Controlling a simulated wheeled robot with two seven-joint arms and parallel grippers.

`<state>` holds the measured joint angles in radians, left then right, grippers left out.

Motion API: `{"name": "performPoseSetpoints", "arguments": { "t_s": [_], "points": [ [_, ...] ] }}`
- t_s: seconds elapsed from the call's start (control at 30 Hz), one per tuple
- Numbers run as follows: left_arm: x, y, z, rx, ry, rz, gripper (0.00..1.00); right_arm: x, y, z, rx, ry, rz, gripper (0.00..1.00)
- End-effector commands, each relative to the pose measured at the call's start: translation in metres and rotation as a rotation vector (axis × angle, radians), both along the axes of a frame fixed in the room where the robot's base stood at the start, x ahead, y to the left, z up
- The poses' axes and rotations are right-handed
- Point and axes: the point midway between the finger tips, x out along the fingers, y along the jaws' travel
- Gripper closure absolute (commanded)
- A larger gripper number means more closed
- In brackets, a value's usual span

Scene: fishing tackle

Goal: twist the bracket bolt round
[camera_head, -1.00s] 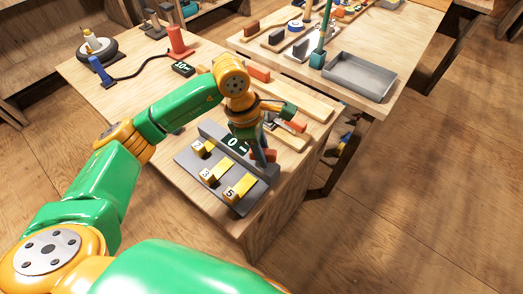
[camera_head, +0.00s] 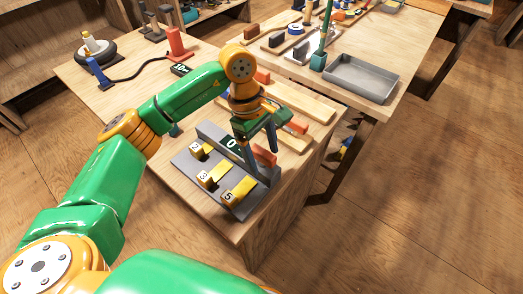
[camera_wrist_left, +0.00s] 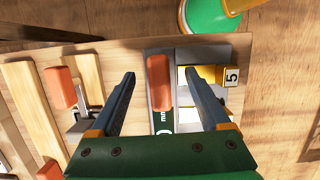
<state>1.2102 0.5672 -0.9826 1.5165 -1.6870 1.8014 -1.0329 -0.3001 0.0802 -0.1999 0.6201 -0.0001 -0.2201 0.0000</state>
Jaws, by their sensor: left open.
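My left gripper (camera_head: 262,158) is open, pointing down over the right end of a grey fixture (camera_head: 186,166). An orange-red block-shaped part (camera_head: 265,156) sits at that end, close to the fingers. In the left wrist view, this orange-red part (camera_wrist_left: 158,84) lies between the two spread fingers (camera_wrist_left: 159,74), with a gap on each side. The fixture carries a dark display (camera_head: 231,145) showing a 0, and yellow numbered blocks (camera_head: 207,179). I cannot make out a separate bracket bolt; the fingers cover part of the fixture. My right gripper is not in view.
Wooden bars with orange-red ends (camera_head: 298,126) lie just behind the fixture. A red stand (camera_head: 179,44) and a cable are farther back on the table. A grey tray (camera_head: 361,78) sits on the adjoining table. The table edge is close on the right.

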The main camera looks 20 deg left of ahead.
Motion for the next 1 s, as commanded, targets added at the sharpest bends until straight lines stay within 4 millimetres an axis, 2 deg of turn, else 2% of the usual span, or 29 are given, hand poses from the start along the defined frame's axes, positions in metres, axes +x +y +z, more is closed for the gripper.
{"name": "performPoseSetpoints", "arguments": {
  "t_s": [0.17, 0.6, 1.0],
  "points": [
    [0.0, 0.0, 0.012, 0.0, -0.001, 0.0, 0.2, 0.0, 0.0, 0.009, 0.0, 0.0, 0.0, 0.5],
    [0.0, 0.0, 0.072, 0.001, 0.0, 0.0, 0.2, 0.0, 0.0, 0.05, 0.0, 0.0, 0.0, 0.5],
    [0.0, 0.0, 0.07, 0.0, 0.0, 0.001, 0.2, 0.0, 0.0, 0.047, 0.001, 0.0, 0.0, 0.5]
  ]
}}
